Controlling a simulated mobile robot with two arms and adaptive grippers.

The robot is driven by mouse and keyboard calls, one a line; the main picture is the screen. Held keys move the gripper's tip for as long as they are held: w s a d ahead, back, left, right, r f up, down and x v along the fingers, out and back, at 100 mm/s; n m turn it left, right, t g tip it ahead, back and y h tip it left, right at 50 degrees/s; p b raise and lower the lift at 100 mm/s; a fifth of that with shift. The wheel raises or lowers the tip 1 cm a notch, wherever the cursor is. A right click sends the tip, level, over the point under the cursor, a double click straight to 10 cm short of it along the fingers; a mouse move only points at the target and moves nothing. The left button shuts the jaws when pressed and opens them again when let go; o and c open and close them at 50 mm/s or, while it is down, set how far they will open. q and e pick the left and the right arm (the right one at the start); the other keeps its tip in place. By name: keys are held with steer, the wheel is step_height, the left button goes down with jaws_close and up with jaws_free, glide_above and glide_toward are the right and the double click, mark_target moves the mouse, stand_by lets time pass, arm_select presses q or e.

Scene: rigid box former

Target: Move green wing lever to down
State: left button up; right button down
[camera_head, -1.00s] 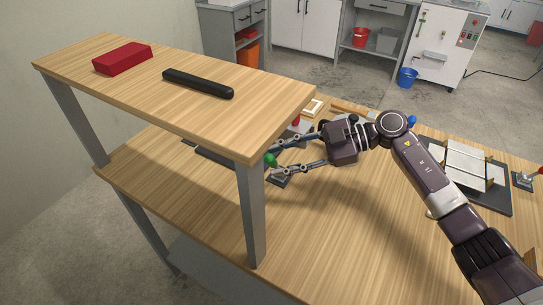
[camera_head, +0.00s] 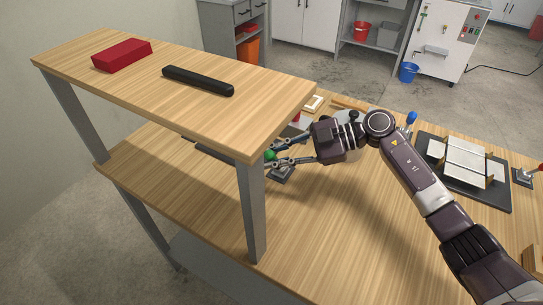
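The green wing lever shows as a green knob (camera_head: 270,155) just right of the shelf's front post, above a small dark base (camera_head: 281,174) on the lower table. My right gripper (camera_head: 271,157) reaches in from the right. Its two fingers have come together around the green knob, one on the far side and one on the near side. The shelf edge and post partly hide the fingertips and the lever's stem. My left gripper is not in view.
A raised wooden shelf (camera_head: 150,105) with a red block (camera_head: 122,55) and a black bar (camera_head: 198,81) overhangs the left side. A blue-knobbed lever (camera_head: 411,118) and a dark plate with white panels (camera_head: 464,164) stand at right.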

steer(key=shift+w+d+r+m+y, duration=0.35)
steer(key=shift+w+d+m+y, duration=0.05)
steer(key=shift+w+m, duration=0.15)
steer(key=shift+w+d+r+m+g+y, duration=0.1)
steer(key=shift+w+d+m+g+y, duration=0.5)
steer(key=shift+w, duration=0.15)
steer(key=shift+w+d+r+m+b, duration=0.1)
steer(key=shift+w+r+m+b, duration=0.15)
steer(key=shift+b, duration=0.1)
steer(key=c, duration=1.8)
jaws_free()
steer(key=d+r, duration=0.1)
steer(key=d, duration=1.1)
steer(key=shift+r, duration=0.35)
